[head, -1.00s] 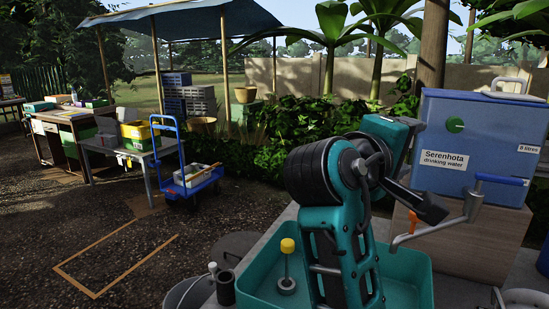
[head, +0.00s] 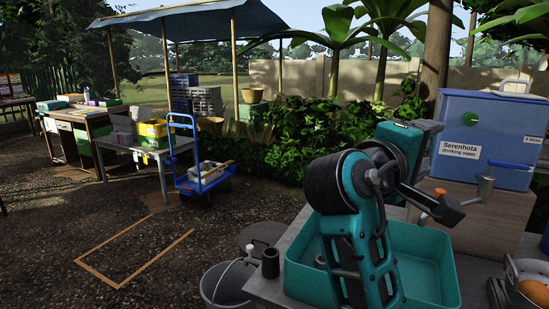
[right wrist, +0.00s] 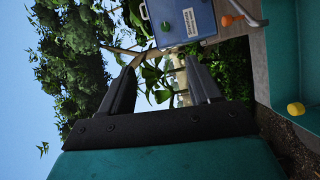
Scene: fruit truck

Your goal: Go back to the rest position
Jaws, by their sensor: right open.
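My right arm stands over the teal tub (head: 430,262) in the head view, with its elbow bent and its forearm pointing away. In the right wrist view my right gripper (right wrist: 160,74) is open, its two dark fingers apart with nothing between them. Beyond the fingers are the blue drinking-water box (right wrist: 180,18), leaves and sky. My left gripper is in neither view.
The water box (head: 488,145) stands on a wooden block behind the tub, its tap at the front. A yellow knob (right wrist: 295,108) shows in the wrist view. A bucket (head: 228,285) and a bowl of orange fruit (head: 535,291) flank the tub.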

